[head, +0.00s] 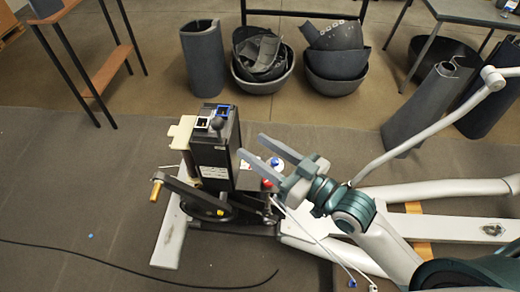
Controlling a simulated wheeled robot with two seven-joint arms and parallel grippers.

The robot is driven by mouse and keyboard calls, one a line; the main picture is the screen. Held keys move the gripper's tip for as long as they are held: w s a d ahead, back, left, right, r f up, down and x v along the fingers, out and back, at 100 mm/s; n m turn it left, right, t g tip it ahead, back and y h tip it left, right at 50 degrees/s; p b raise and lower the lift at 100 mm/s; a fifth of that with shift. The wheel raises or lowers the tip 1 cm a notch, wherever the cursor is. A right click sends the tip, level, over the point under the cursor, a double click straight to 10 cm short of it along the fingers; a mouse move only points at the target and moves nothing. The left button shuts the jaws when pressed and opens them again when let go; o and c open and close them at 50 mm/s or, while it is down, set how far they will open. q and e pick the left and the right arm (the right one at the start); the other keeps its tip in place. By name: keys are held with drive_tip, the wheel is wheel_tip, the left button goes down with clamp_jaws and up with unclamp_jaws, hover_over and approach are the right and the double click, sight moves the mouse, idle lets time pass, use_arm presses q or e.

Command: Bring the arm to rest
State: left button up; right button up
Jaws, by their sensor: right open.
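My right arm comes in from the lower right, with teal joints and grey links. Its gripper (253,147) is open, with two grey fingers spread apart and nothing visible between them. The fingertips point up and left, next to the black upright housing (213,155) of the elliptical machine; I cannot tell whether they touch it. The machine's white foot bar (168,238) lies on the mat, with a black crank (195,198) and a brass-coloured pedal end (156,190) beside the housing. My left gripper is not in view.
A long grey handlebar (430,132) rises at the right. Dark bins (262,62) and curved grey covers (204,58) stand along the back. A black cable (150,280) lies on the mat at the lower left. The mat on the left is mostly clear.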

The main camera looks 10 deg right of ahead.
idle(0.4)
drive_tip(key=s+d+f+m+g+h, duration=0.1)
drive_tip(key=s+d+f+g+h, duration=0.2)
drive_tip(key=f, duration=0.5)
drive_tip(key=s+d+f+m+g+h, duration=0.1)
drive_tip(key=s+d+f+g+h, duration=0.25)
drive_tip(key=f, duration=0.55)
drive_tip(key=s+d+f+m+g+h, duration=0.1)
drive_tip(key=s+d+f+g+h, duration=0.2)
drive_tip(key=s, duration=0.4)
drive_tip(key=s+d+f+g+h, duration=0.1)
drive_tip(key=s+d+f, duration=0.35)
drive_tip(key=s, duration=0.35)
drive_tip(key=s+a+f+x, duration=0.1)
drive_tip(key=s+x, duration=0.2)
drive_tip(key=x, duration=0.9)
drive_tip(key=s+f+x, duration=0.1)
drive_tip(key=s+x, duration=0.1)
drive_tip(key=x, duration=1.1)
drive_tip(key=s+f, duration=1.3)
drive_tip(key=f, duration=0.4)
drive_tip(key=shift+d+f, duration=0.4)
drive_tip(key=shift+d, duration=0.1)
drive_tip(key=shift+s, duration=0.1)
